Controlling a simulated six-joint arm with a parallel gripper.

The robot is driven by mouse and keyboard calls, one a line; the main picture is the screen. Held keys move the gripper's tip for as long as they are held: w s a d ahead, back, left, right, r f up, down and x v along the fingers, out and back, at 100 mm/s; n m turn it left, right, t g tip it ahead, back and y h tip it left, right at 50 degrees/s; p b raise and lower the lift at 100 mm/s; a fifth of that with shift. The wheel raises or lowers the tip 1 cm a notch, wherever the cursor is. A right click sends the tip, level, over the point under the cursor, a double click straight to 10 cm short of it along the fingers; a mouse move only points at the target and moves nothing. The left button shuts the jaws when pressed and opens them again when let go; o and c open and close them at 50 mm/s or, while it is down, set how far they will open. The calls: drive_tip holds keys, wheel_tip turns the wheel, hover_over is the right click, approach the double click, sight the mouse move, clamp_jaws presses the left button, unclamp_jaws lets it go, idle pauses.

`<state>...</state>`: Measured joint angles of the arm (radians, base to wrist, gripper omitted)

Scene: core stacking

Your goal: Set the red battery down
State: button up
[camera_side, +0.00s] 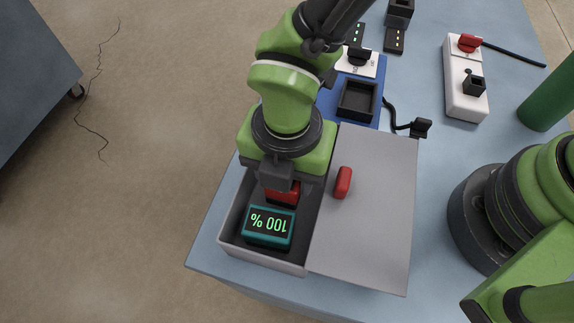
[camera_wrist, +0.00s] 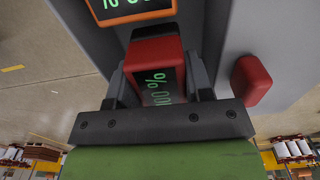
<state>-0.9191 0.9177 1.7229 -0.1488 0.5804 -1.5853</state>
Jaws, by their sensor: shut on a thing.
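The red battery (camera_side: 284,197) is between the jaws of my gripper (camera_side: 281,184), at the open side of the grey box (camera_side: 263,262). In the wrist view, the red battery (camera_wrist: 152,50) has a dark display with green characters. My gripper (camera_wrist: 156,74) is shut on it there. A teal-framed battery (camera_side: 269,228) reading 100 % lies in the box in front of it. In the wrist view, a neighbouring display (camera_wrist: 130,10) has an orange frame. My gripper hides part of the red battery, and I cannot tell whether it touches the box floor.
The grey lid (camera_side: 375,225) with a red handle (camera_side: 343,182) lies right of the box opening. Behind are a blue board with a black tray (camera_side: 358,100) and a white strip (camera_side: 463,85) with a red plug. A green cylinder (camera_side: 550,97) stands at the right.

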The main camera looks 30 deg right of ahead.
drive_tip(key=shift+f, duration=0.1)
drive_tip(key=shift+f, duration=0.4)
drive_tip(key=o, duration=1.2)
wheel_tip(320, 180, up, 13)
drive_tip(key=shift+r, duration=0.1)
